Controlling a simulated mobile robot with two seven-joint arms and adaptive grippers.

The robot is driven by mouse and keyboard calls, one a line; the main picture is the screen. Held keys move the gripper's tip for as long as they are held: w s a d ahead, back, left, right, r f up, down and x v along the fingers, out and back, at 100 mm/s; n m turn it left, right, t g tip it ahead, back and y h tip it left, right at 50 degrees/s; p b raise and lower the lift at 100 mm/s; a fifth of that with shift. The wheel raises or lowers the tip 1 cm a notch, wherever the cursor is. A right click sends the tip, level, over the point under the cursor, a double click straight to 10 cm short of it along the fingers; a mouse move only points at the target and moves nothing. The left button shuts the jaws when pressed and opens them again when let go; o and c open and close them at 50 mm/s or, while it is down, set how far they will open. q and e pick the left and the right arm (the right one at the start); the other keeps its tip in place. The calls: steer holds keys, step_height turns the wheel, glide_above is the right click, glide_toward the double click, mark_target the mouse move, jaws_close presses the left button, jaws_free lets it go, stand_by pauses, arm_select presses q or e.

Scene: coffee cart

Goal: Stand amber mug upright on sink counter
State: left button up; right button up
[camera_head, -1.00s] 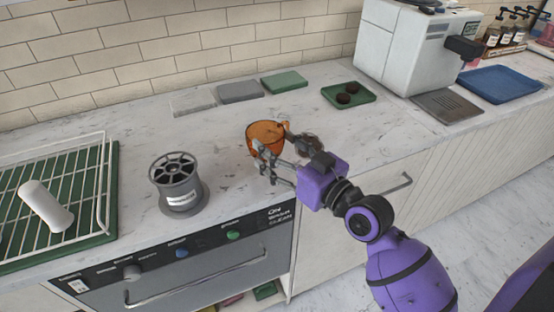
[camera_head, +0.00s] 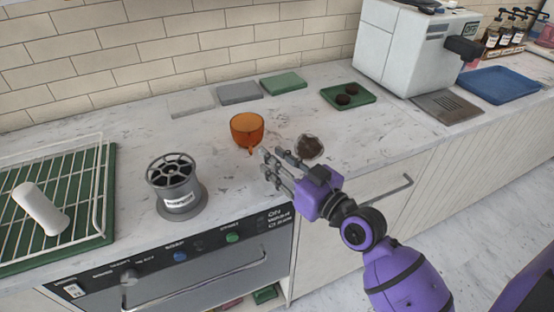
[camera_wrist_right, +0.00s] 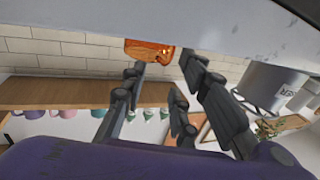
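The amber mug (camera_head: 247,130) stands on the pale marble counter (camera_head: 225,165) with its opening up and its handle toward the front. It looks upright, and no gripper holds it. My right gripper (camera_head: 268,166) is just in front and to the right of the mug, apart from it. Its fingers are spread and empty. In the right wrist view, which looks upside down, the mug (camera_wrist_right: 148,50) shows beyond the open fingers (camera_wrist_right: 162,75). My left gripper is not in view.
A round dark-topped item (camera_head: 310,147) sits close to the right gripper. A grey spool-like holder (camera_head: 178,197) stands left. A wire rack (camera_head: 85,190) holds a white cylinder (camera_head: 40,208). A green tray (camera_head: 366,99) with dark pucks lies behind. Counter left of the mug is clear.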

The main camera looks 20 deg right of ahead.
steer(key=o, duration=1.1)
steer(key=shift+o, duration=0.2)
